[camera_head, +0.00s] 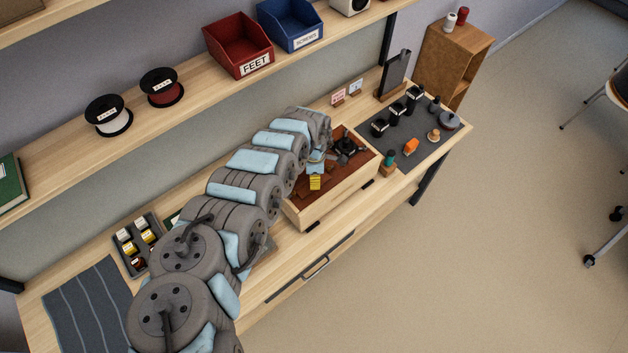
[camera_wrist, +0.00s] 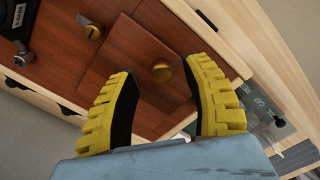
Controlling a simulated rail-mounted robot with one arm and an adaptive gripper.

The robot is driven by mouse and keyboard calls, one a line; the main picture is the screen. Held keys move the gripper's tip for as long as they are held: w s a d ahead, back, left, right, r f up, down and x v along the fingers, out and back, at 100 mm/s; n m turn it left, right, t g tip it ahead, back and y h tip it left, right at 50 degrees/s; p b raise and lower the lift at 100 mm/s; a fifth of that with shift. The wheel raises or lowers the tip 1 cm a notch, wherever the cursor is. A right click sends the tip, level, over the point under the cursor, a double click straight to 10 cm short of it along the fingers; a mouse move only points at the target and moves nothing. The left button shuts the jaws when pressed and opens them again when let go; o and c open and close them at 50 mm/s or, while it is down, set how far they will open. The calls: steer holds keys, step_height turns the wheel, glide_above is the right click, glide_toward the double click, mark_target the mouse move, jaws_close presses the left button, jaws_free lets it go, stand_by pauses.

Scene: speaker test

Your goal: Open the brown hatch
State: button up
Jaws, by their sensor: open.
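The brown hatch (camera_wrist: 130,48) is a square reddish-brown wooden panel in the wrist view, set in the brown top of a pale wooden box (camera_head: 335,196). It lies flat and looks closed. A round brass knob (camera_wrist: 162,73) sits on it. My gripper (camera_wrist: 160,68) is open, its two yellow ridged fingers on either side of the knob in the picture. I cannot tell whether they touch it. In the head view my gripper (camera_head: 315,182) is over the left part of the box, and my arm hides much of the hatch area.
A dark mat (camera_head: 405,150) with several small parts lies right of the box. A shelf (camera_head: 190,95) with bins runs above the bench.

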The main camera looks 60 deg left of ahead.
steer(key=shift+f, duration=1.25)
jaws_close()
